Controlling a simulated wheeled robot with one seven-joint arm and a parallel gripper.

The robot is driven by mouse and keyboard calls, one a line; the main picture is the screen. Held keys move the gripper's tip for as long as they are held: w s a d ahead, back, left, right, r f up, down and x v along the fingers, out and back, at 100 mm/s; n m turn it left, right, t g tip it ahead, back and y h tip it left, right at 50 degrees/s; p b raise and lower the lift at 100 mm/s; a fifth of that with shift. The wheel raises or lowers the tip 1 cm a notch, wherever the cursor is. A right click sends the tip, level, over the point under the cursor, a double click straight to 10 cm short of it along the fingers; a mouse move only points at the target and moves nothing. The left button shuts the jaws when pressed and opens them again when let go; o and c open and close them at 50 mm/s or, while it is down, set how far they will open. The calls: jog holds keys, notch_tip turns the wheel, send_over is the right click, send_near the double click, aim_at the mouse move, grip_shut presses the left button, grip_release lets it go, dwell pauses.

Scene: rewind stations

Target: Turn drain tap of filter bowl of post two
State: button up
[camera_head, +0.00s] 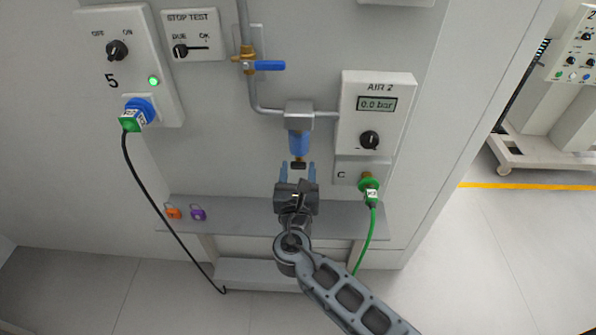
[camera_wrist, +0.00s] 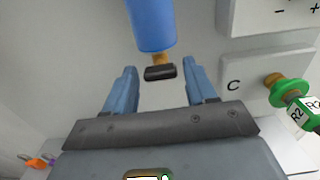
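The filter bowl (camera_head: 299,143) is a blue cylinder hanging under a grey block below the pipe; it also shows at the top of the wrist view (camera_wrist: 151,24). Its drain tap is a small black piece on a brass stem at the bowl's bottom, in the head view (camera_head: 298,166) and the wrist view (camera_wrist: 160,73). My gripper (camera_head: 297,168) is open, its two blue fingers spread. In the wrist view the fingers (camera_wrist: 158,78) stand to the left and right of the tap, with clear gaps. Nothing is held.
The AIR 2 panel (camera_head: 376,107) reads 0.0 bar, right of the bowl. Below it a green plug (camera_head: 369,185) with a hose sits in port C. A blue-handled valve (camera_head: 268,66) is above. A shelf (camera_head: 240,216) below holds orange and purple padlocks (camera_head: 198,213).

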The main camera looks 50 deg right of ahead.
jog(key=c, duration=0.8)
jog(key=shift+c, duration=0.2)
jog(key=shift+f+m+b, duration=0.1)
jog(key=shift+m+b, duration=0.25)
jog(key=shift+m, duration=0.05)
jog(key=shift+s+f+m+b, duration=0.1)
jog(key=shift+m+b, duration=3.15)
jog(key=shift+m, duration=0.8)
jog(key=shift+s+f+m+b, duration=0.1)
jog(key=shift+m+b, duration=3.1)
jog(key=shift+m, duration=0.85)
jog(key=shift+r, duration=0.1)
jog(key=shift+d, duration=0.1)
